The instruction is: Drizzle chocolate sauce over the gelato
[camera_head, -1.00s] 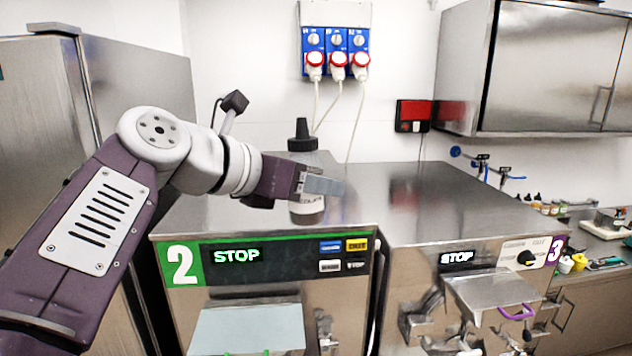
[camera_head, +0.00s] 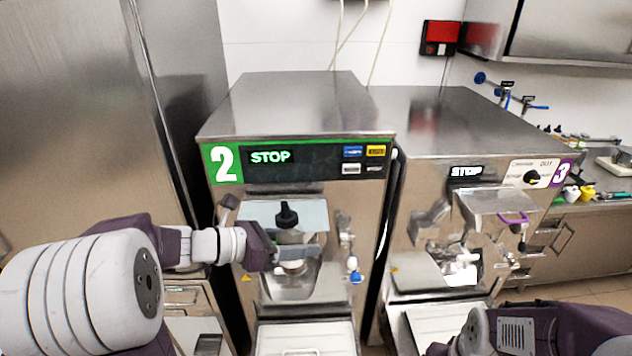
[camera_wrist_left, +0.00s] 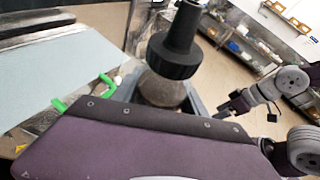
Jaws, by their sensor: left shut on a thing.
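A sauce bottle with a black nozzle cap (camera_head: 288,216) is held upright by my left gripper (camera_head: 298,252), in front of machine 2. My left gripper is shut on the bottle's body, and the pale bottom of the bottle shows just below the fingers. In the left wrist view the black cap (camera_wrist_left: 176,45) and the bottle's dark body (camera_wrist_left: 160,89) rise behind the purple gripper housing. My right gripper (camera_wrist_left: 236,104) shows small in that view, and its jaw opening is unclear. I cannot make out any gelato.
Batch freezer 2 (camera_head: 300,108) stands behind the bottle, with a steel outlet tray (camera_head: 292,290) below it. Freezer 3 (camera_head: 460,115) stands to its right. A tall steel cabinet (camera_head: 80,110) is at the left. A counter (camera_head: 590,225) with small bottles is at the far right.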

